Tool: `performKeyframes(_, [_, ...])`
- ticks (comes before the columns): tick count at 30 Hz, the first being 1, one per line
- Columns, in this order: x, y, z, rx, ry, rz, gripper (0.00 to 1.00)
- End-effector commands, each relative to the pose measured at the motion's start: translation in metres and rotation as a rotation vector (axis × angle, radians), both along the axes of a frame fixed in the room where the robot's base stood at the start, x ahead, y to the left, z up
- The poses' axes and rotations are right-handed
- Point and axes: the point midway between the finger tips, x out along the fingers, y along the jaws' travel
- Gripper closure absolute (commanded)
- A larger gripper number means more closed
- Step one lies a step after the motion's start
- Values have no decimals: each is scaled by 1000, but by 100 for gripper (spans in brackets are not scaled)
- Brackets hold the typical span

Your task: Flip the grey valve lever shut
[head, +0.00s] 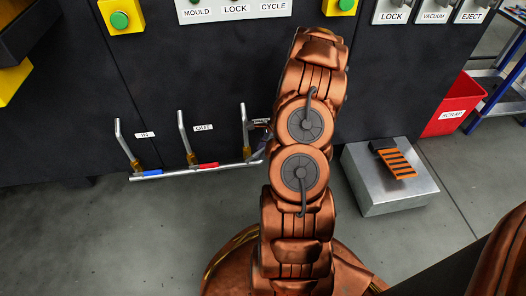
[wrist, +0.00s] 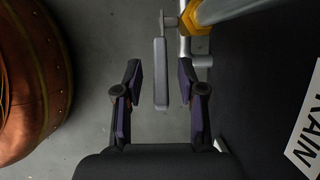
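The grey valve lever (wrist: 161,75) shows in the wrist view as a flat bar hanging from a brass-coloured valve fitting (wrist: 196,18) on a pipe. My gripper (wrist: 159,82) is open, with one dark purple-padded finger on each side of the lever. Gaps show between the lever and both fingers. In the head view, my copper-coloured arm covers most of this third valve, and only a bit of my gripper shows by the third pipe (head: 243,130). I cannot make out the grey lever clearly there.
A blue lever (head: 152,172) under the IN label and a red lever (head: 208,166) under the OUT label sit on the same low pipe. A dark panel stands behind. A metal foot pedal box (head: 365,185) and a red scrap bin (head: 455,105) are at right.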

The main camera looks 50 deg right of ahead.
Motion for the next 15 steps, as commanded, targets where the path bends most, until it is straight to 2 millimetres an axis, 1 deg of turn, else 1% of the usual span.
performKeyframes(6, [0, 0, 0, -1, -1, 0, 60])
performKeyframes(15, [0, 0, 0, 0, 0, 0, 92])
